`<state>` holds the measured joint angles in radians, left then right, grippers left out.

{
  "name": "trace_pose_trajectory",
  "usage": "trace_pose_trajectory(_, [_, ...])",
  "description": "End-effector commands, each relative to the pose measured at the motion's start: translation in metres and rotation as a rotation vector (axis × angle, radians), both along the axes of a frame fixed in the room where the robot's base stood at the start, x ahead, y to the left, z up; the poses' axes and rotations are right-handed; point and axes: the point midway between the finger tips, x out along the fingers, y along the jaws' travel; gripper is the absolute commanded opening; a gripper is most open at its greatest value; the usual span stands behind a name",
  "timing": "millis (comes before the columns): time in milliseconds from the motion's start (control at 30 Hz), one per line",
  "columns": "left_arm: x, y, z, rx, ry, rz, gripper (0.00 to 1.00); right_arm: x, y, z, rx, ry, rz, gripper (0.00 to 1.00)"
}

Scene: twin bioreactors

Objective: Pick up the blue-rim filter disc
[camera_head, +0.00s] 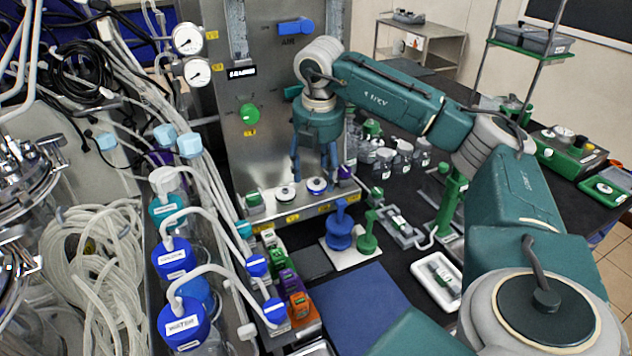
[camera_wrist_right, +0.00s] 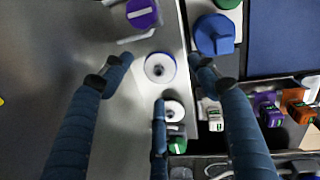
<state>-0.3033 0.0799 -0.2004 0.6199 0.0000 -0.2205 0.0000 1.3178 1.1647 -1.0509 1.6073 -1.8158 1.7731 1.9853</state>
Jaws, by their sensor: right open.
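The blue-rim filter disc (camera_head: 317,185) is a small white disc with a blue edge and a dark centre. It lies on the metal shelf (camera_head: 262,209) at the foot of the steel panel. In the wrist view the same disc (camera_wrist_right: 160,57) lies between my finger tips. My right gripper (camera_head: 316,172) points down just above it, with its fingers spread and nothing held. In the wrist view this gripper (camera_wrist_right: 159,82) has one finger on each side and a third below the disc. Contact with the disc cannot be told. My left gripper is not in view.
A second white disc (camera_head: 285,193) with a dark rim lies close to the left; it is near the third finger in the wrist view (camera_wrist_right: 173,112). A purple-capped item (camera_wrist_right: 141,13) and a blue fitting (camera_wrist_right: 214,34) stand close by. A blue mat (camera_head: 360,309) is clear.

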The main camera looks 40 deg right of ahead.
Motion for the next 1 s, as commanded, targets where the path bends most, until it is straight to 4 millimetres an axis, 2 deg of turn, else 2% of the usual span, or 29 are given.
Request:
trace_pose_trajectory(33, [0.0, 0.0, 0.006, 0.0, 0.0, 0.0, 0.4, -0.001, -0.001, -0.006, -0.001, 0.004, 0.0, 0.6])
trace_pose_trajectory(200, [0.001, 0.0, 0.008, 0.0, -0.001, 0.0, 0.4, 0.003, -0.002, -0.024, 0.0, 0.001, 0.001, 0.6])
trace_pose_trajectory(433, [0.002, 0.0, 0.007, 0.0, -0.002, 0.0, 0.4, 0.003, -0.002, -0.026, 0.001, 0.0, 0.001, 0.6])
trace_pose_trajectory(467, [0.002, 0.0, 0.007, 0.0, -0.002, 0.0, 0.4, 0.003, -0.002, -0.026, 0.001, 0.0, 0.001, 0.58])
trace_pose_trajectory(633, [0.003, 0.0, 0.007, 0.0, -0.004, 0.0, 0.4, 0.003, -0.002, -0.026, 0.001, 0.0, 0.001, 0.24])
trace_pose_trajectory(1000, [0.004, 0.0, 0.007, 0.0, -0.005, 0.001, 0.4, 0.003, -0.002, -0.025, 0.001, -0.001, 0.001, 0.22])
